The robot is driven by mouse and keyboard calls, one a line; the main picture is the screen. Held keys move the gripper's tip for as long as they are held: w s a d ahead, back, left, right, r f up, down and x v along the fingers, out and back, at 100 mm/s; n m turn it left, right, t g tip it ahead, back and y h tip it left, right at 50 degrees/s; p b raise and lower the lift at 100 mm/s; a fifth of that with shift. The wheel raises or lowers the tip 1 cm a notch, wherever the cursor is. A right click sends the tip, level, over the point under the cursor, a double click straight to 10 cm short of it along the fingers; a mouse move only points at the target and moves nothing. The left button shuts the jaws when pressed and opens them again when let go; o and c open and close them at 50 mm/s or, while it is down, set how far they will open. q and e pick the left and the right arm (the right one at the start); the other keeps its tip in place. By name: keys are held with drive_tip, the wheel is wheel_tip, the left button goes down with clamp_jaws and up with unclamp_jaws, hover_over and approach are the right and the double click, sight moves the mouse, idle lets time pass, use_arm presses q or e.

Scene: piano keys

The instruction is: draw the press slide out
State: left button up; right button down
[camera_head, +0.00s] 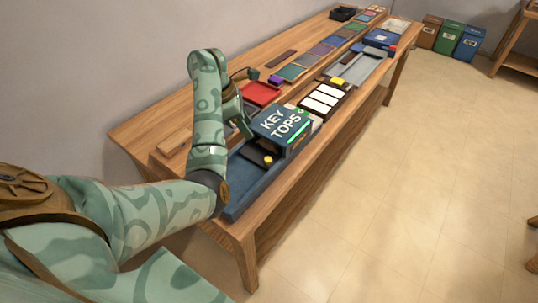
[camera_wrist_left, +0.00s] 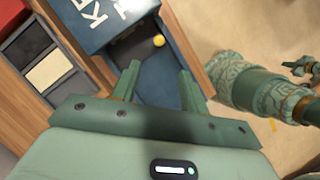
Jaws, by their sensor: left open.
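The press is a dark blue box labelled KEY TOPS (camera_head: 283,125), also at the top of the left wrist view (camera_wrist_left: 100,18). The slide is a blue tray (camera_head: 243,190) under and in front of it, with a yellow knob (camera_head: 268,160). In the left wrist view, the knob (camera_wrist_left: 159,41) lies ahead of my left gripper (camera_wrist_left: 158,70), between the lines of its fingers. That gripper is open and empty, apart from the knob. In the head view it is partly hidden beside the box. My right gripper (camera_wrist_left: 304,69) shows small at the right edge of the wrist view; its jaws are unclear.
A red tray (camera_head: 260,93) lies behind the press. White key pieces (camera_head: 323,98) in a dark holder and a grey tray (camera_head: 355,67) stand farther along the wooden table (camera_head: 145,125). The floor in front is clear.

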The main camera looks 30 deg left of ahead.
sight(268, 158)
use_arm(q)
drive_tip(key=b+x, duration=0.7)
drive_tip(key=x, duration=0.7)
drive_tip(key=shift+f, duration=0.1)
drive_tip(key=shift+w+d+f, duration=0.15)
drive_tip(key=shift+f, duration=0.3)
clamp_jaws()
